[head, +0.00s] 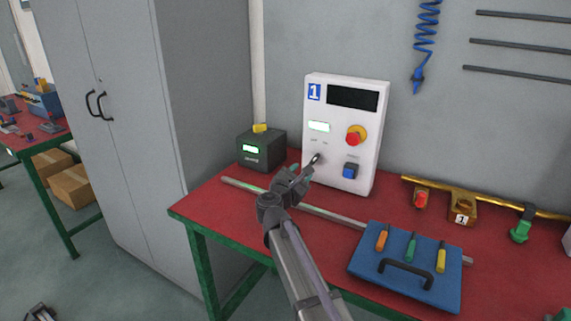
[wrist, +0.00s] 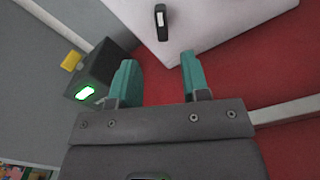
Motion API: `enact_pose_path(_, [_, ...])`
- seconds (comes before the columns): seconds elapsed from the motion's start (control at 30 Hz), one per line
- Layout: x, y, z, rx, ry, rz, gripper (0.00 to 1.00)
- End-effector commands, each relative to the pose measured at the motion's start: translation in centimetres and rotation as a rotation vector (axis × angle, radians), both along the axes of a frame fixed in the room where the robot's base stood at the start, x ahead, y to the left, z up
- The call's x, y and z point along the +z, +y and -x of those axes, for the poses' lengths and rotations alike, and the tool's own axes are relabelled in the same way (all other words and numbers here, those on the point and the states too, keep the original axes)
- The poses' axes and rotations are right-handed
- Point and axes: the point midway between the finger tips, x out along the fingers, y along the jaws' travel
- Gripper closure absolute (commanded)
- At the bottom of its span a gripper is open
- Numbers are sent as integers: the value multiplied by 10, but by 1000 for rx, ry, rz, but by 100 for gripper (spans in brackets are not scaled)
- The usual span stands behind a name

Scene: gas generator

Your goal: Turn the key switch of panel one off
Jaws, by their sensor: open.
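Panel one (head: 340,110) is a white upright box marked with a blue "1" on the red table. It bears a dark display, a lit green-white indicator, a red knob on a yellow ring and a blue button. The key switch (head: 316,159) is a dark key at the panel's lower left; it also shows in the wrist view (wrist: 161,22) as a dark upright piece with a pale strip. My gripper (head: 300,176) is open and empty just in front of and below the key. In the wrist view its teal fingers (wrist: 157,80) are apart, with the key beyond them.
A dark box (head: 262,150) with a green display and yellow top stands left of the panel. A metal bar (head: 335,217) lies along the table. A blue tool board (head: 407,293) and brass pipe with valves (head: 490,198) are at right. A grey cabinet (head: 165,110) stands left.

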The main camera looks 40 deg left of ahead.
Motion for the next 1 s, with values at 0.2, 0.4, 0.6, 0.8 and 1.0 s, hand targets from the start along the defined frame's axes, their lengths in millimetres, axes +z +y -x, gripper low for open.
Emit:
enact_pose_path(0.2, [-4, 5, 6, -28, 34, -49, 57])
enact_pose_path(0.4, [-4, 14, -25, -28, 33, -46, 57])
enact_pose_path(0.6, [-4, 27, -71, -26, 32, -45, 57])
enact_pose_path(0.8, [-4, 33, -96, -25, 32, -45, 57])
enact_pose_path(1.0, [-4, 32, -98, -25, 32, -44, 57])
